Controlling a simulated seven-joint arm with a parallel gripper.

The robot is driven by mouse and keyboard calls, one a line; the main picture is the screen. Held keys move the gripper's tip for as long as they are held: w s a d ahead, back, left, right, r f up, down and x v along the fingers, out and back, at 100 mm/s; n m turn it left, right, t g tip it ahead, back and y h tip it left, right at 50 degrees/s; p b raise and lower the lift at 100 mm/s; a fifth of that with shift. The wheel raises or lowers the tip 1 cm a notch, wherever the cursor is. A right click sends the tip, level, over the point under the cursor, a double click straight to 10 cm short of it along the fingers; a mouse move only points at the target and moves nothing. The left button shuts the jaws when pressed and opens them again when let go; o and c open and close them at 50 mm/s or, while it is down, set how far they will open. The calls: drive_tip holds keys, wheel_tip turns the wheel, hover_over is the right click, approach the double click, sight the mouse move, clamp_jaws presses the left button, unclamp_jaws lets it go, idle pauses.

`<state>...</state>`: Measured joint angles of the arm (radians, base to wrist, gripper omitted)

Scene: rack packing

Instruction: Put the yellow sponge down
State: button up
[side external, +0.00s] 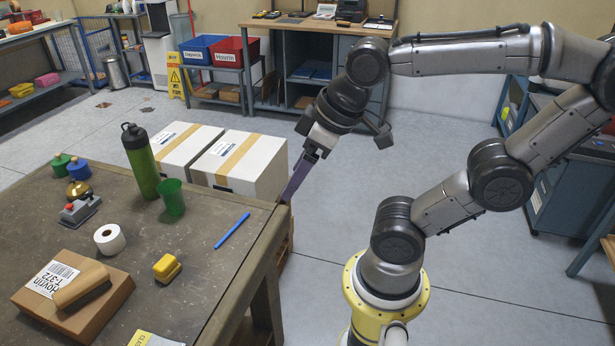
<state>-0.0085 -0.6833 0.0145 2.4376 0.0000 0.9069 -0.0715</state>
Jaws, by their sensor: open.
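The yellow sponge (167,267) appears to be the small yellow block lying on the workbench top (200,285), right of the cardboard box. Nothing holds it. My gripper (313,158) is well away from it, up and to the right, beyond the bench's right edge and beside the white boxes. Its jaws are open and point down-left. A long purple strip (297,180) shows right below the fingers, reaching down towards the bench corner. I cannot tell whether it touches the fingers.
White boxes (243,162) stand behind. Bare bench surrounds the yellow block.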

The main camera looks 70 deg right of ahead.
drive_tip(key=shift+s+d+f+m, duration=0.1)
drive_tip(key=shift+s+f+m, duration=0.15)
drive_tip(key=shift+s, duration=0.2)
drive_tip(key=shift+s+f+m, duration=0.2)
drive_tip(key=shift+s+m, duration=0.05)
drive_tip(key=shift+s, duration=0.15)
drive_tip(key=shift+c, duration=0.3)
